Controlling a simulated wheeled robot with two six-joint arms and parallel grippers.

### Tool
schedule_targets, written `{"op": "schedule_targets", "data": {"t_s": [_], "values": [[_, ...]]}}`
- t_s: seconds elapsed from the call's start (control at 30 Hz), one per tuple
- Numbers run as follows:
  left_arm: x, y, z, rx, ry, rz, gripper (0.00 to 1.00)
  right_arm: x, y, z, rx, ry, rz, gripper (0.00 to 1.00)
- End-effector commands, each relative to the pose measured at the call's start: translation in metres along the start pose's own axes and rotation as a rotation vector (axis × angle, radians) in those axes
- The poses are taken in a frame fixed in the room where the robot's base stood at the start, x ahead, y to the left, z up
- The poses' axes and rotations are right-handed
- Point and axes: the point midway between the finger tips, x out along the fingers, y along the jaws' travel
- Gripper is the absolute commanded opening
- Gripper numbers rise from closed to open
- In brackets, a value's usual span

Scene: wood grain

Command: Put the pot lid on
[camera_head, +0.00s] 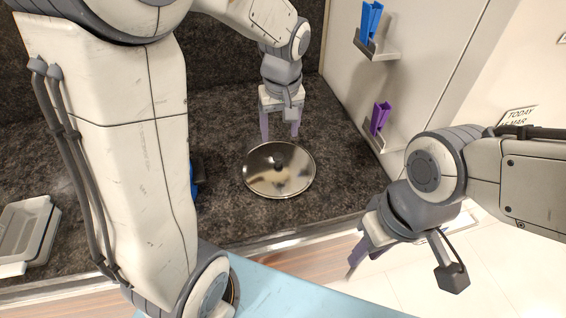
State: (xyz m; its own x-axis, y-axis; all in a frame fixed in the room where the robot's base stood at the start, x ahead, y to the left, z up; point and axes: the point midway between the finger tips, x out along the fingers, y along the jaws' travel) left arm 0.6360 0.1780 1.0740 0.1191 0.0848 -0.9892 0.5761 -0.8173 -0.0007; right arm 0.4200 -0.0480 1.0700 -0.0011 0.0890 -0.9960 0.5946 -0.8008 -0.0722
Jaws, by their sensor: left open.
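A round, shiny lid (262,181) with a dark knob lies flat on the dark counter, in the middle of the head view. My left gripper (280,136) is open and empty, pointing down just behind the lid, with its two fingers apart. I cannot tell whether they touch the lid. My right gripper (362,262) is off to the right, in front of the counter edge and away from the lid; its finger gap is unclear. No pot is clearly visible. A blue and dark object (195,180) is mostly hidden behind my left arm.
A grey tray (38,238) sits on the counter at the far left. A blue holder (371,22) and a purple holder (381,118) are on small wall shelves at the right. Counter space right of the lid is clear up to the side wall.

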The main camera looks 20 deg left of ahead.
Motion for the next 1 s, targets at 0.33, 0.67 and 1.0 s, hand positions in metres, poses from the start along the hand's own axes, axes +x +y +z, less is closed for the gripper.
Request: {"op": "schedule_targets", "data": {"t_s": [0.33, 0.67, 1.0], "values": [[0.048, -0.001, -0.005, -0.027, 0.002, -0.005, 0.71, -0.002, 0.000, 0.000, 0.000, 0.001, 0.000, 0.33], [0.083, 0.003, -0.009, -0.023, -0.002, -0.007, 0.71, -0.011, -0.001, -0.001, 0.000, 0.001, 0.000, 0.33], [0.104, 0.004, -0.009, -0.022, 0.002, -0.003, 0.71, -0.011, -0.001, -0.001, 0.000, 0.001, 0.000, 0.33]]}}
